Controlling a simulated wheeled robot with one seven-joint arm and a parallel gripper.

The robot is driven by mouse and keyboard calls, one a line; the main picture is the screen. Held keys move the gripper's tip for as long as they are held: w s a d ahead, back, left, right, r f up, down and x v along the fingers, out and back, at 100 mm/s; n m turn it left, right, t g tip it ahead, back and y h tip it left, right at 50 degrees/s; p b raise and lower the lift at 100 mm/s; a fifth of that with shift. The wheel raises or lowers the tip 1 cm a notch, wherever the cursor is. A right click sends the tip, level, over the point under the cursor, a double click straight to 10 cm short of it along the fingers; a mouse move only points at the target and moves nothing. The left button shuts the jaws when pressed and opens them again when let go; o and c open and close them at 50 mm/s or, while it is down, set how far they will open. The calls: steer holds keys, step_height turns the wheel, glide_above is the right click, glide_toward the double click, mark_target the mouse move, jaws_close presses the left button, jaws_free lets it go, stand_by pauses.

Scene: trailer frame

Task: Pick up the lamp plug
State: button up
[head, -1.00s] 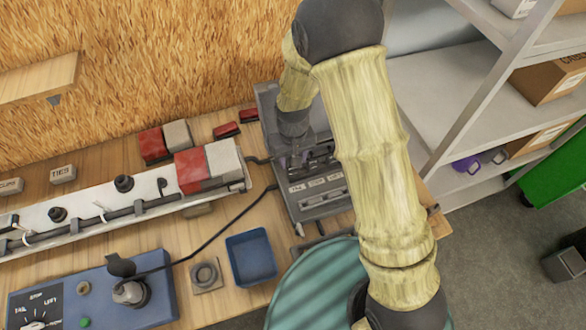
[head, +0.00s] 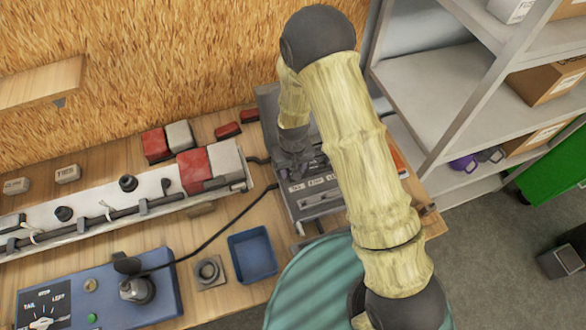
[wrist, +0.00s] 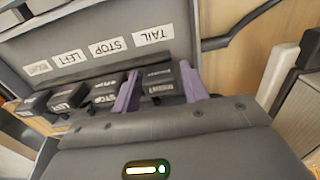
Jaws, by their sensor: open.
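A grey case (wrist: 75,35) holds a row of dark blocks under upside-down white labels that read TAIL, STOP and LEFT, with one more too blurred to read. These blocks look like plugs; I cannot tell which one is the lamp plug. My gripper (wrist: 159,90) is open over the row, its two purple fingers on either side of the dark block (wrist: 156,80) under the TAIL label. I cannot tell whether they touch it. The case also shows in the head view (head: 312,211), where my gripper is down inside it and partly hidden by my arm.
A blue control box (head: 160,312) with a black cable stands at the lower left, beside a blue tray (head: 253,256). A pale bar with red and grey blocks (head: 225,160) lies left of the case. A teal ribbed drum (head: 305,285) stands in front. Metal shelves (head: 430,85) rise at right.

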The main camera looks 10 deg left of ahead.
stand_by(0.4)
steer(key=c, duration=0.7)
steer(key=shift+o, duration=0.2)
step_height(320, 180, up, 10)
steer(key=b, duration=0.3)
